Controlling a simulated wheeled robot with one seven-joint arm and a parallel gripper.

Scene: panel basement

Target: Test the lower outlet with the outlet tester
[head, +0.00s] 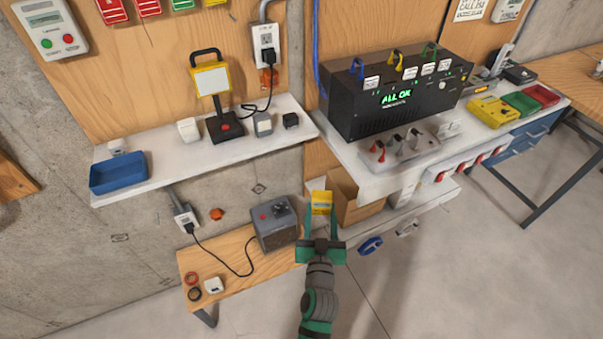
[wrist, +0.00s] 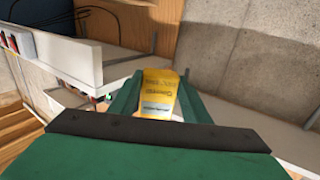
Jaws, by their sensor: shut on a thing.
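My gripper (head: 322,215) is shut on a yellow block-shaped thing with dark print, which I take to be the outlet tester (head: 322,201). It also shows between the green fingers in the wrist view (wrist: 158,92). It is held in the air in front of the cardboard box, right of the lower outlet. The lower outlet (head: 183,213) is a white box on the concrete wall below the shelf. A black plug sits in its lower part, with a cord to the grey appliance (head: 275,222). The upper part of its face looks free, but is small.
The low wooden bench (head: 230,258) holds the appliance, rings and a small white item (head: 213,285). The white shelf (head: 160,160) overhangs the lower outlet. An upper outlet (head: 265,38) has a plug in it. A cardboard box (head: 350,205) stands behind my gripper.

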